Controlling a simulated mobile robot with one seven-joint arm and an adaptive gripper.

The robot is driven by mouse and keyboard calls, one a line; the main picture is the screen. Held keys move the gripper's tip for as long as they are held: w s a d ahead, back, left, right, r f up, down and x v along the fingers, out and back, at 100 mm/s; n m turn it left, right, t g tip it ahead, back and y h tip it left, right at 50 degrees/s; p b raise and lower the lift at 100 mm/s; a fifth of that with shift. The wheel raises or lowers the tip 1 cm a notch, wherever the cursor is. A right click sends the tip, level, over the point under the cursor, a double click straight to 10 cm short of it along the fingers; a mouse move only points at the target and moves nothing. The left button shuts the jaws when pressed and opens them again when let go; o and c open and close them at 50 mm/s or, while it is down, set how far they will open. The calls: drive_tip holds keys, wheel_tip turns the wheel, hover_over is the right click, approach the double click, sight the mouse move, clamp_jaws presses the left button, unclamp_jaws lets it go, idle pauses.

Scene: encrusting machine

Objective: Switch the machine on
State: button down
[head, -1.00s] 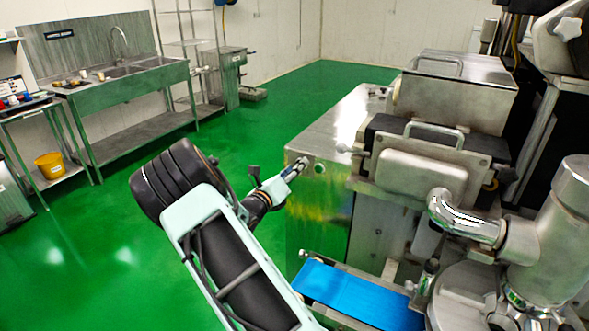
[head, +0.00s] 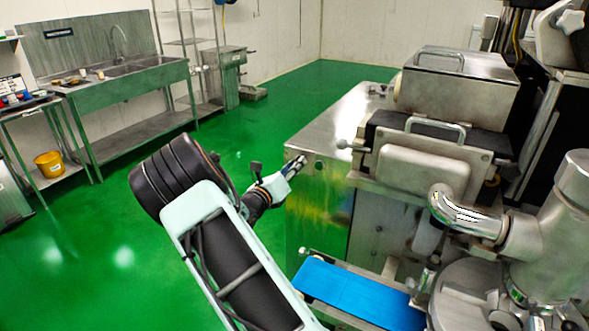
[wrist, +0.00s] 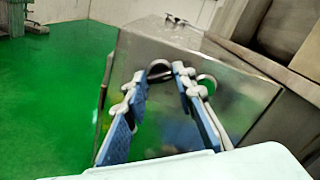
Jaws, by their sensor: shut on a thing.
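The encrusting machine (head: 325,205) is a large steel housing to the right of my arm, with a flat top and a plain side panel. My gripper (head: 297,165) is at the upper left corner of that panel. In the wrist view the fingertips (wrist: 171,68) are close together in front of the panel (wrist: 243,88), just under its top edge. My gripper is shut on a small switch knob, which is mostly hidden by the fingertips. A small round button (head: 318,165) shows on the panel just right of the fingertips.
A blue conveyor belt (head: 358,294) sticks out low at the front of the machine. Steel pipework (head: 470,217) stands at the right. A sink bench (head: 125,85) and a yellow bucket (head: 49,164) are far left. The green floor between is open.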

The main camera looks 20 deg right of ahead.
drive_tip(key=m+b, duration=1.6)
drive_tip(key=b, duration=0.7)
drive_tip(key=shift+f+m, duration=0.15)
drive_tip(key=shift+m, duration=0.15)
drive_tip(key=shift+b, duration=0.4)
drive_tip(key=c, duration=1.6)
unclamp_jaws()
drive_tip(key=v, duration=1.2)
drive_tip(key=shift+s, duration=0.15)
